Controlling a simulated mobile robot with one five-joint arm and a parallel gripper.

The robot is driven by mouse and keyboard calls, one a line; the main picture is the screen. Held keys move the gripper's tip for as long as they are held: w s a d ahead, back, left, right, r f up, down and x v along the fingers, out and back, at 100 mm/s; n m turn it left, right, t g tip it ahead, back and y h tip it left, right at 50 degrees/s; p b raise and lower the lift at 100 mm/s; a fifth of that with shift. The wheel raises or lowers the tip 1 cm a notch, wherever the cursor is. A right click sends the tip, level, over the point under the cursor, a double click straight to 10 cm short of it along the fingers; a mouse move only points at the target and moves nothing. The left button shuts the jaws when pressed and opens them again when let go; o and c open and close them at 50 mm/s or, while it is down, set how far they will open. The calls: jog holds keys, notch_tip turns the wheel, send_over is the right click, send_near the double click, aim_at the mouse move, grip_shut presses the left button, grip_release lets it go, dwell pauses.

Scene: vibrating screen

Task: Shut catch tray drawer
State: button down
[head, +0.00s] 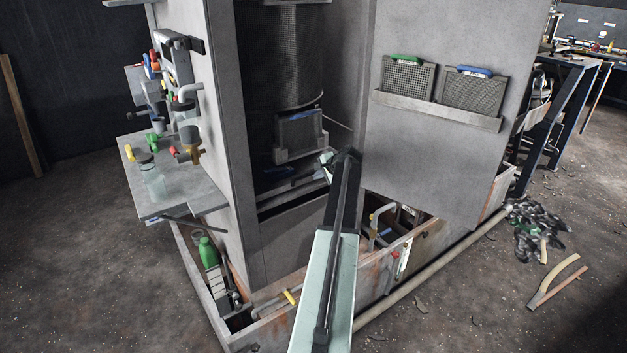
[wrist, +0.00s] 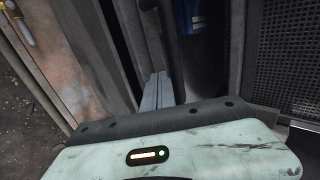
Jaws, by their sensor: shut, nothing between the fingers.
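My arm reaches into the open front of the grey machine cabinet. My gripper (head: 328,160) is at the right side of the opening, partly hidden by my own dark arm link. In the wrist view my gripper (wrist: 160,78) shows two pale grey fingers close together with nothing between them. The low tray area (head: 285,190) inside the opening looks like the catch tray drawer, with a dark interior and a blue item in it. I cannot tell how far it stands out. Whether my fingers touch it is hidden.
A framed screen with a blue edge (head: 298,130) stands above, below a mesh cylinder (head: 285,55). The open door panel (head: 440,130) at right carries two mesh screens in a rack. A side shelf (head: 175,185) juts out left. A rusty low frame (head: 270,325) surrounds the base.

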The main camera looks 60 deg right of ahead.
jog(key=s+a+f+p+v, duration=0.1)
jog(key=p+v, duration=0.5)
jog(key=v, duration=0.6)
jog(key=shift+s+a+f+p, duration=0.2)
jog(key=shift+s+a+p, duration=0.1)
jog(key=shift+s+p, duration=0.1)
